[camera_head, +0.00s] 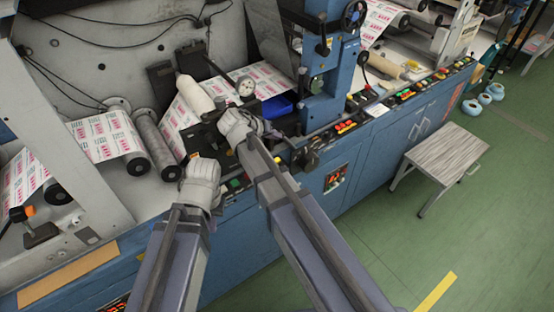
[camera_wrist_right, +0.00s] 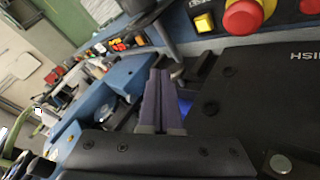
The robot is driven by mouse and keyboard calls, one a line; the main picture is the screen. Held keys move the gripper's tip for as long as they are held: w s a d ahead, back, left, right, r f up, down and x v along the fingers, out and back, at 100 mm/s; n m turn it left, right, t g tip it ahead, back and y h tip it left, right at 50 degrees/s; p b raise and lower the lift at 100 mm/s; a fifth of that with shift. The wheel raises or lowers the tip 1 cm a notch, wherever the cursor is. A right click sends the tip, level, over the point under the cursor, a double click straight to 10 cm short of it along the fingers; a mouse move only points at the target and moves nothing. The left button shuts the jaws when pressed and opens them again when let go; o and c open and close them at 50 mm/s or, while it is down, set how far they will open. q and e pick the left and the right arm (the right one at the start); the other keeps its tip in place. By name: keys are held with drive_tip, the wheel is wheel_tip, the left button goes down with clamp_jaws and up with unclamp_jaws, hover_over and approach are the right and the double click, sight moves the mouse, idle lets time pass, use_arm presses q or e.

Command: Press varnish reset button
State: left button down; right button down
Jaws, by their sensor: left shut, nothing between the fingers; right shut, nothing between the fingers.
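No label reading varnish reset is legible, so I cannot tell which button it is. In the head view my left gripper (camera_head: 203,168) is at the machine's front edge, left of a small panel with a green button (camera_head: 235,184). My right gripper (camera_head: 238,122) reaches further in, over the machine near the printed web. In the right wrist view my right gripper's purple fingers (camera_wrist_right: 160,103) are shut and empty. A yellow button (camera_wrist_right: 204,22) and a red mushroom button (camera_wrist_right: 243,15) lie beyond them at the top right, apart from the fingers.
Rows of coloured buttons (camera_head: 346,127) run along the blue machine's front ledge. A blue column with a handwheel (camera_head: 353,15) stands right of my right gripper. A blue tray (camera_head: 277,106) lies near it. A grey step stool (camera_head: 446,153) stands on the open green floor.

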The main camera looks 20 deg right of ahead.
wheel_tip(320, 180, down, 9)
drive_tip(key=b, duration=0.9)
drive_tip(key=shift+f, duration=0.1)
idle(1.8)
drive_tip(key=shift+f+b, duration=0.25)
drive_tip(key=shift+b, duration=0.05)
drive_tip(key=shift+f+b, duration=0.55)
idle(0.6)
drive_tip(key=shift+r, duration=0.2)
drive_tip(key=shift+r+p, duration=0.75)
drive_tip(key=shift+p, duration=0.2)
